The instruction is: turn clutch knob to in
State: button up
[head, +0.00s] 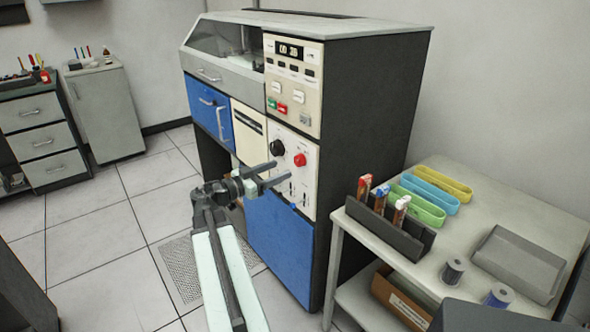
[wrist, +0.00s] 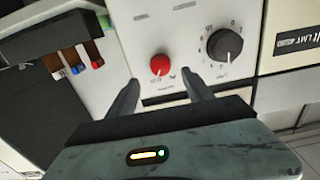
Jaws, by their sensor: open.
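The machine's cream control panel (head: 312,186) carries a red knob (head: 300,159) and, to its left, a larger black knob (head: 277,147). I cannot read which one is labelled clutch. My gripper (head: 277,175) is open and empty in front of the panel, below the knobs in the head view. In the wrist view the red knob (wrist: 160,65) sits between the lines of the two fingers, just past the tips of my gripper (wrist: 160,80). The black knob (wrist: 225,45), with a dial scale, is to the right of the fingers. No contact with either knob is visible.
A side table (head: 453,245) stands right of the machine, with a dark rack (head: 385,228) of tubes, coloured trays and spools. Tiled floor (head: 110,225) is open to the left.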

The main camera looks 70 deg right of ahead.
aim_at(297, 162)
jog(key=x, duration=0.7)
jog(key=shift+d, duration=0.15)
jog(key=c, duration=1.1)
jog(key=shift+s+d, duration=0.15)
grip_shut()
jog(key=shift+n, duration=0.4)
jog(key=n, duration=0.4)
jog(key=shift+a+n, duration=0.25)
jog(key=shift+n, duration=0.15)
jog(key=n, duration=0.6)
jog(key=shift+n, duration=0.4)
jog(key=o, duration=1.1)
grip_release()
